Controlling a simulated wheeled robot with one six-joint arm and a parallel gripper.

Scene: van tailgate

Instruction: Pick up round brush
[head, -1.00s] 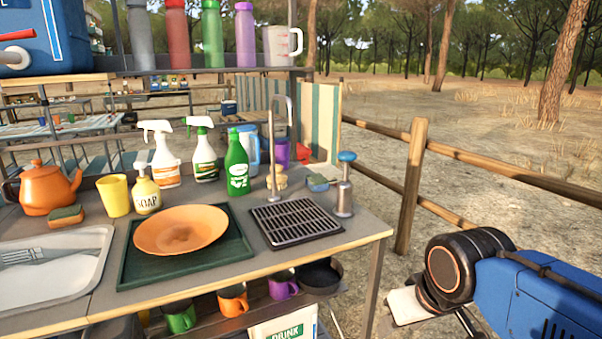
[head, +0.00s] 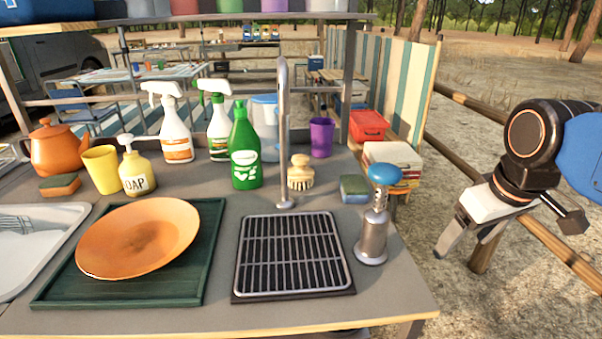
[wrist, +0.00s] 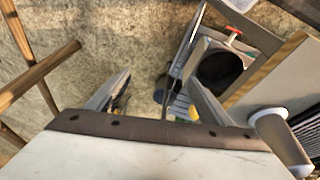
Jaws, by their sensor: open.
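The round brush (head: 301,174) has a pale wooden knob and light bristles. It stands on the counter behind the black rack, just right of the thin metal tap post, in the head view. My gripper (head: 462,250) is open and empty, off the counter's right side, with its fingers pointing down. In the wrist view my gripper's two fingers (wrist: 158,95) are spread apart over the ground beside the counter. I cannot make out the brush in the wrist view.
A blue-topped metal pump (head: 373,225) and a sponge (head: 354,188) stand between my gripper and the brush. A green bottle (head: 244,150) is left of the tap post (head: 284,130). The black rack (head: 291,255) lies in front. A wooden fence (head: 560,250) runs behind my arm.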

